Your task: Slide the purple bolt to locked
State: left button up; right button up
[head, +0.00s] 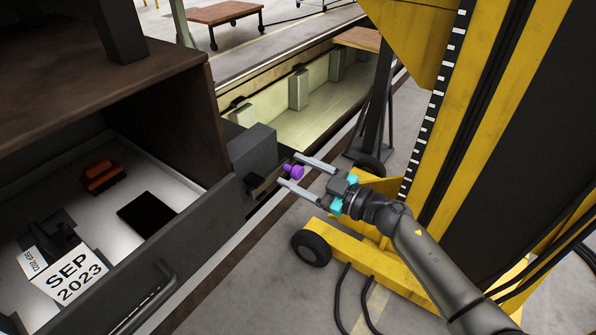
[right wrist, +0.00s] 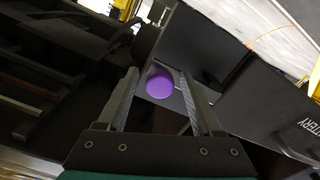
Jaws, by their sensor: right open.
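The purple bolt (head: 293,171) shows as a round purple knob on the side of a dark grey box at the right end of the open drawer. My right gripper (head: 296,171) is open, with its two fingers reaching left on either side of the knob. In the right wrist view the purple bolt (right wrist: 160,86) shows between the fingertips (right wrist: 157,82); whether either finger touches it I cannot tell. The bolt's shaft is mostly hidden behind the knob. My left gripper is not in view.
The open drawer (head: 205,240) at left holds an orange-brown block (head: 103,175), a dark square and a white date block (head: 70,280). A yellow lifting column (head: 480,110) with a wheeled base (head: 340,250) stands at right. A long pit (head: 310,100) lies behind.

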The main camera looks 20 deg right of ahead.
jog(key=shift+c, duration=0.4)
grip_shut()
dwell(1.0)
